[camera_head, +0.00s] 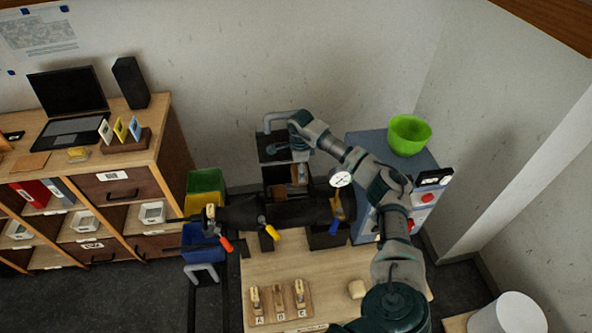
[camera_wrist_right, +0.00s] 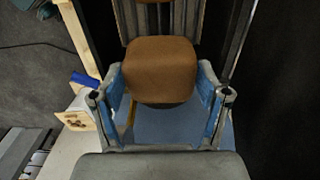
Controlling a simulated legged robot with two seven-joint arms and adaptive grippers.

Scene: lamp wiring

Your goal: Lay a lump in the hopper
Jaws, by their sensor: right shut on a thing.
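My right arm reaches up from the lower right in the head view, and its gripper (camera_head: 285,150) is over the dark equipment by the back wall. In the right wrist view the gripper (camera_wrist_right: 162,88) is shut on a brown, rounded, block-like lump (camera_wrist_right: 160,68), with a blue-padded finger on each side. The held lump cannot be made out in the head view. An open dark box (camera_head: 273,176) with brownish contents lies just below the gripper; I cannot tell if it is the hopper. My left gripper is not in view.
A dark horizontal body with a round gauge (camera_head: 340,179) and coloured handles stands behind the wooden table (camera_head: 325,275). A blue-grey cabinet with a green bowl (camera_head: 409,135) is right of it. A peg board (camera_head: 280,302) lies at the table's front left; the table's middle is clear.

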